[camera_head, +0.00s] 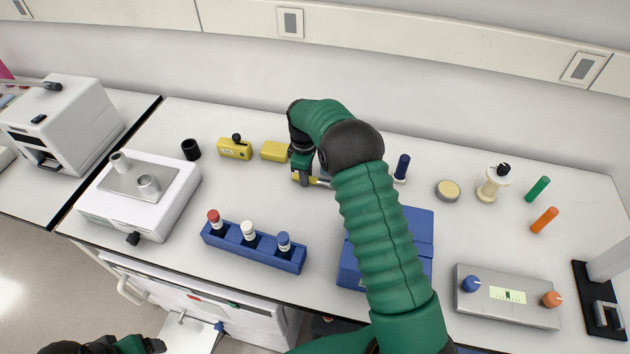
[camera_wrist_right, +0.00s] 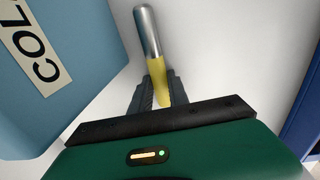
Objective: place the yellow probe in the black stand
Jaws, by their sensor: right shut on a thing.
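The yellow probe (camera_head: 299,178) has a yellow handle and a silver metal end. In the wrist view the yellow probe (camera_wrist_right: 158,78) sits between the fingers, its metal end pointing away. My right gripper (camera_head: 305,176) is shut on the yellow handle, low over the back-middle of the bench. I cannot tell whether the probe touches the bench. A short, open-topped black cylinder, which looks like the black stand (camera_head: 191,149), stands upright at the back left, well left of my right gripper. My left gripper (camera_head: 110,346) shows only partly at the bottom left edge; its fingers are unclear.
Between the gripper and the black stand lie a yellow block (camera_head: 275,151) and a yellow box with a black knob (camera_head: 234,149). A light blue box lettered "COL" (camera_wrist_right: 62,70) is close beside the gripper. A blue tube rack (camera_head: 253,246) stands in front. My arm partly hides a blue box (camera_head: 418,230).

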